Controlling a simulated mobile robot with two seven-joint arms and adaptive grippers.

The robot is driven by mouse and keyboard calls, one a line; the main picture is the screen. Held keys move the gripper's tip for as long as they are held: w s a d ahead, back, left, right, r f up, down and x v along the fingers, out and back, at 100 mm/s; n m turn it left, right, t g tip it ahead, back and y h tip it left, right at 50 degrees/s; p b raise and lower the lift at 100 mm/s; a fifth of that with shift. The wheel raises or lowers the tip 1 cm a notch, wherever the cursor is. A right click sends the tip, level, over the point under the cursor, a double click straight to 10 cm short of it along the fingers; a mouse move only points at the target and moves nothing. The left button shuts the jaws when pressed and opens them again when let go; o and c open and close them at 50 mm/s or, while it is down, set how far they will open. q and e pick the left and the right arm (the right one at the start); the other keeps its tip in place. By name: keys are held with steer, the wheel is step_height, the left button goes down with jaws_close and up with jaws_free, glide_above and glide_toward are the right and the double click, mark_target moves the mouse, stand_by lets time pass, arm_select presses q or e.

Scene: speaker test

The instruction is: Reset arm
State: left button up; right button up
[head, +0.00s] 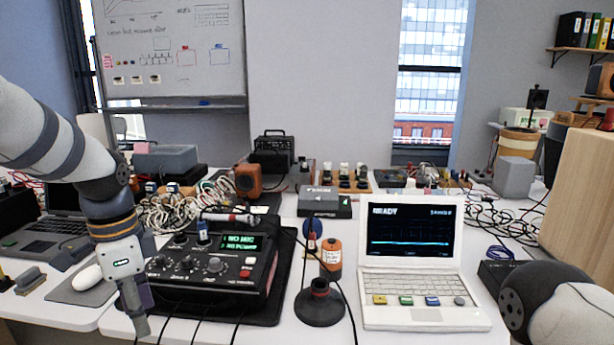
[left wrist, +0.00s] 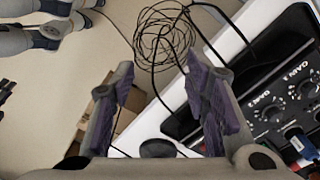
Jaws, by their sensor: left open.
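My left gripper (head: 137,312) hangs pointing down at the table's front edge, just left of the black audio mixer (head: 215,265). In the left wrist view my left gripper (left wrist: 158,100) has its two purple-padded fingers spread apart, with nothing between them. The mixer (left wrist: 290,100) shows at the right of that view, and its screen in the head view reads "NO MIC". My right arm (head: 560,302) enters at the lower right; its gripper is out of the picture.
A white laptop (head: 411,278) reading "READY" stands right of the mixer. A black stand (head: 319,303) is between them. A white mouse (head: 87,277) lies left of my gripper. Coiled black cable (left wrist: 165,38) hangs or lies beyond the table edge; I cannot tell which.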

arm_select(q)
steer(key=s+d+f+n+g, duration=0.15)
steer(key=s+f, duration=0.25)
steer(key=f, duration=0.6)
steer(key=s+d+f+n+t, duration=0.1)
steer(key=s+d+f+n, duration=0.2)
steer(key=f, duration=0.7)
steer(key=s+f+n, duration=0.3)
steer(key=s+f, duration=0.1)
steer(key=s, duration=1)
steer(key=s+f+n+g, duration=0.1)
steer(key=s+f+n, duration=0.2)
steer(key=s, duration=1.1)
steer(key=shift+a+f+n, duration=0.25)
steer(key=shift+f+n, duration=0.15)
steer(key=shift+n, duration=0.25)
steer(key=shift+g, duration=0.25)
